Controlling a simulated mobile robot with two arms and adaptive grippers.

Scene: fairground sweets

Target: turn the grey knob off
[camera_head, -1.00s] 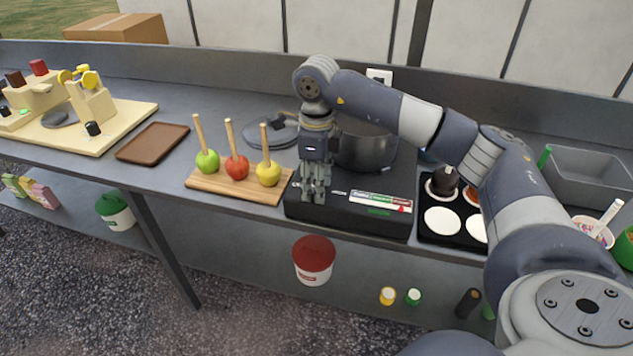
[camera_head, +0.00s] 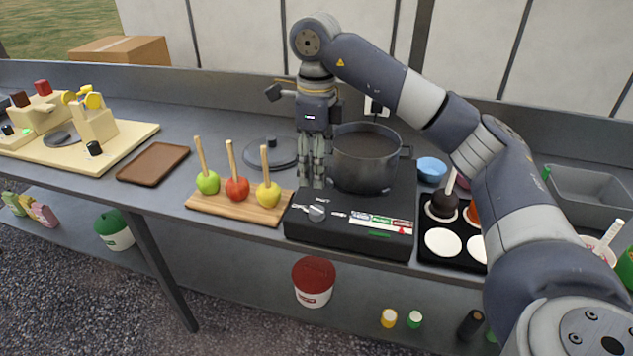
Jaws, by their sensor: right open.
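The grey knob (camera_head: 316,213) sits at the left of the sloping front of the black burner (camera_head: 345,237). A small label lies above it and another to its right. My right gripper (camera_head: 312,184) points down just behind the knob, beside the left wall of the dark pot (camera_head: 366,162). It is open, holds nothing visible and is apart from the knob. The knob is in full view. A strip with white, green and red fields (camera_head: 381,221) is right of the knob, with a small red pointer near its right end. My left gripper is not in view.
A wooden board (camera_head: 233,212) with three stick apples stands close left of the burner. A grey lid (camera_head: 271,153) lies behind it. A black tray (camera_head: 436,260) with white rounds is at the right. A brown tray (camera_head: 153,165) lies further left.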

